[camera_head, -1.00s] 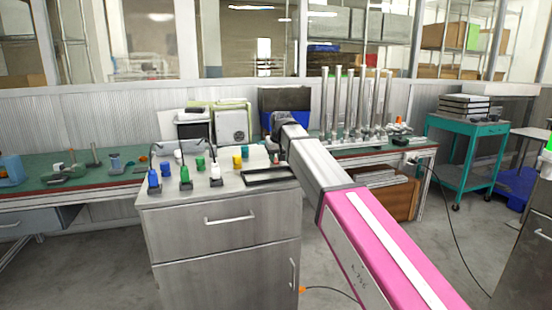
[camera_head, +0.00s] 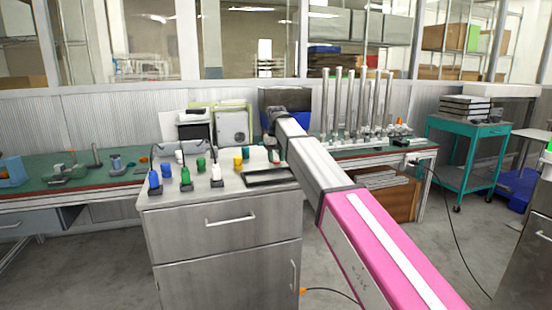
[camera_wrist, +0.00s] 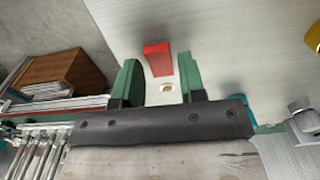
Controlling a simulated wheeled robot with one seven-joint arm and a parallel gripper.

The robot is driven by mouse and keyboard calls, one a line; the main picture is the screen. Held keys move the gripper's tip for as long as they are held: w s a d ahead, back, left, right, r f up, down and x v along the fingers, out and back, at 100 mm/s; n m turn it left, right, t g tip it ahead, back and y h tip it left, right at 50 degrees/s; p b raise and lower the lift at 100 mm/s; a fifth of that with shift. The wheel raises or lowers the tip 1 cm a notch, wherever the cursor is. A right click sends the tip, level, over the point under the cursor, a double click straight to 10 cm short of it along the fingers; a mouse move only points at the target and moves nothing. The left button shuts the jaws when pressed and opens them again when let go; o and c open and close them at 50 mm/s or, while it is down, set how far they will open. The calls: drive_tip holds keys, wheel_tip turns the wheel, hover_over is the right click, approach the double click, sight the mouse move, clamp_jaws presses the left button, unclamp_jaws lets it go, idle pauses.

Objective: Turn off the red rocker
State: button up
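The red rocker (camera_wrist: 157,58) shows in the wrist view as a small red block on a pale brushed-metal surface. A small round pale spot (camera_wrist: 167,88) lies just below it. My gripper (camera_wrist: 159,80) is open and empty, its two green fingers apart on either side of the rocker's line. The rocker appears a little beyond the fingertips, nearer the left finger, and I see no contact. In the head view my arm reaches over the right part of the metal cabinet (camera_head: 228,242).
A yellow object (camera_wrist: 314,36) and metal fitting (camera_wrist: 302,110) lie right of the fingers.

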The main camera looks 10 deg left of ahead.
drive_tip(key=shift+o, duration=0.6)
wheel_tip(320, 180, up, 11)
drive_tip(key=shift+s, duration=0.15)
drive_tip(key=shift+d+f, duration=0.1)
drive_tip(key=shift+d, duration=0.05)
